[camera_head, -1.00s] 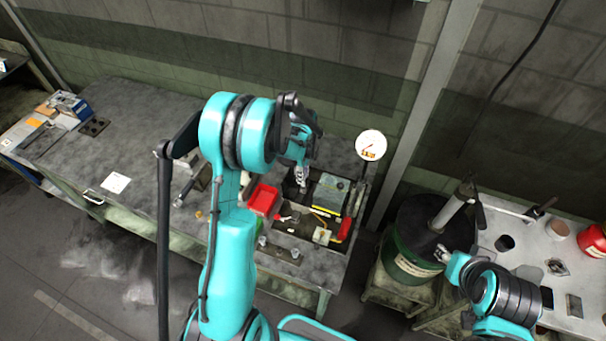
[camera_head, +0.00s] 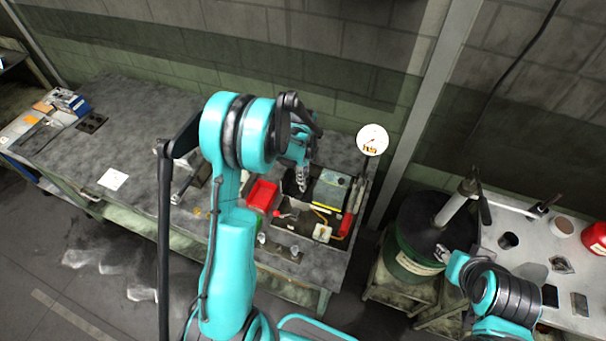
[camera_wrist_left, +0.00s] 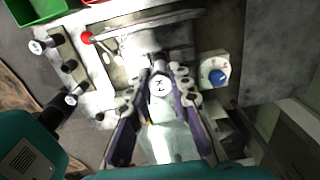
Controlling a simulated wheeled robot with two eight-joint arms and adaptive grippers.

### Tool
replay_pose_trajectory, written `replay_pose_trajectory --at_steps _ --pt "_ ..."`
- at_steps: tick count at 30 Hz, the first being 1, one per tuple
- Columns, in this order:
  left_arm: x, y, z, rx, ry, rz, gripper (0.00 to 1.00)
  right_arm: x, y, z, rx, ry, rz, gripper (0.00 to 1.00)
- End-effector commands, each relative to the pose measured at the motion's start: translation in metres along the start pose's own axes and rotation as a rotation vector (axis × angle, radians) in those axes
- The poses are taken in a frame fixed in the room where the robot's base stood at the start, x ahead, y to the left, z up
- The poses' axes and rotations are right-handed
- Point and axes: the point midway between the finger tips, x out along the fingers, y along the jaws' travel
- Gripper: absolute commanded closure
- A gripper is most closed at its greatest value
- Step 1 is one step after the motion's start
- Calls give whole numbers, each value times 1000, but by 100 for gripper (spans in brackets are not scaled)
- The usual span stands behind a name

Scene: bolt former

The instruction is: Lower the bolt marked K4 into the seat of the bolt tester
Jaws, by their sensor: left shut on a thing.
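My left gripper (camera_wrist_left: 159,80) is shut on the bolt marked K4 (camera_wrist_left: 159,88). In the left wrist view the bolt's pale round head faces the camera, with its mark turned sideways. The gripper also shows in the head view (camera_head: 301,182), where the bolt is too small to make out. A grey metal fixture (camera_wrist_left: 120,65), apparently the bolt tester, lies under and around the fingers. It has a red ball knob (camera_wrist_left: 87,38). The seat and the bolt's lower end are hidden, so I cannot tell whether they touch. My right gripper (camera_head: 443,254) is low at right, its jaws unclear.
A red bin (camera_head: 262,195) stands left of the fixture. A round gauge (camera_head: 372,140) rises behind it at right. A box with a blue knob (camera_wrist_left: 214,75) sits close to the fingers. Several bolts (camera_wrist_left: 68,67) stand in a row. A dark-topped green drum (camera_head: 412,262) stands near my right gripper.

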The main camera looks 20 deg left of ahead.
Motion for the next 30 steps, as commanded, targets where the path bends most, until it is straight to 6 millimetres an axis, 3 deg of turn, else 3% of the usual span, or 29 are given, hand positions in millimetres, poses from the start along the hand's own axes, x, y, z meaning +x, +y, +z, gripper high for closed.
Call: replay_pose_trajectory --at_steps 26,27,29,30 --pt "23 0 0 0 0 0 100 18 0 13 0 0 0 60" --pt "22 0 0 0 0 0 70 17 0 12 0 0 0 60" --pt "22 0 0 0 0 0 56 17 0 12 0 0 0 60" --pt "22 0 0 0 0 0 56 17 0 12 0 0 0 60"
